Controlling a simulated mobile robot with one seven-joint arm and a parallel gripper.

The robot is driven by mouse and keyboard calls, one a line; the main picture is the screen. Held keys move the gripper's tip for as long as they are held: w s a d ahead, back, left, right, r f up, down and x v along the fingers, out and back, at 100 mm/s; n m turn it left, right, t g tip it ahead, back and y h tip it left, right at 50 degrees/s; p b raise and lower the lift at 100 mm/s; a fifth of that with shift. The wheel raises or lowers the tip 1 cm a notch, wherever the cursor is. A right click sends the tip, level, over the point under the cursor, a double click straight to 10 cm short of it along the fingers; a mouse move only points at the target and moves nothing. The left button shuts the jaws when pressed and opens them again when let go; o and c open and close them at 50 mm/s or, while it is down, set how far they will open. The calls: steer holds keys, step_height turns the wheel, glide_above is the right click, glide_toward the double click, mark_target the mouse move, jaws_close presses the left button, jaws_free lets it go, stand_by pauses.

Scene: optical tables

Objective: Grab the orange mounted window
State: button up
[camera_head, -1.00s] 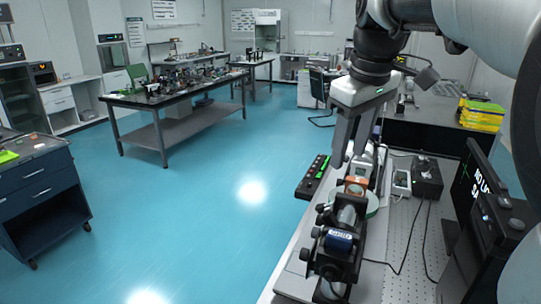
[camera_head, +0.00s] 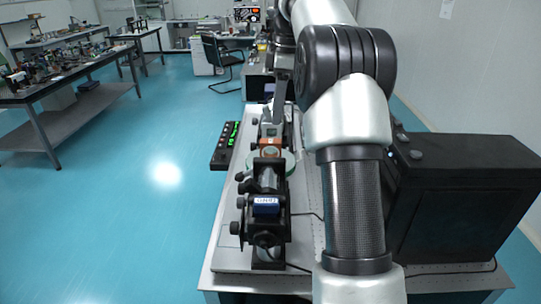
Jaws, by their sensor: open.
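The orange mounted window (camera_head: 270,146) is a small orange block on the optical table, behind a black mount with a blue-labelled part (camera_head: 266,205). It stands by a pale green disc (camera_head: 284,163). My gripper (camera_head: 279,118) is just beyond and above it in the picture, with its fingers pointing down. The gripper is open. My large arm links cover much of the gripper and the right side of the table. I cannot tell whether a finger touches the orange block.
A black box with green lit marks (camera_head: 226,146) lies along the table's left edge. A large black cabinet-like unit (camera_head: 460,200) stands on the right. A cable runs across the table front (camera_head: 400,274). Blue floor is free to the left.

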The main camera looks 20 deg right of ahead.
mark_target(271, 141)
steer(key=f, duration=0.5)
steer(key=shift+w+a+f, duration=0.15)
steer(key=shift+a+f, duration=0.05)
steer(key=shift+a, duration=0.15)
steer(key=f, duration=0.2)
steer(key=a+f, duration=0.1)
steer(key=f, duration=0.2)
steer(key=shift+c, duration=0.5)
steer(key=shift+r, duration=0.1)
jaws_close()
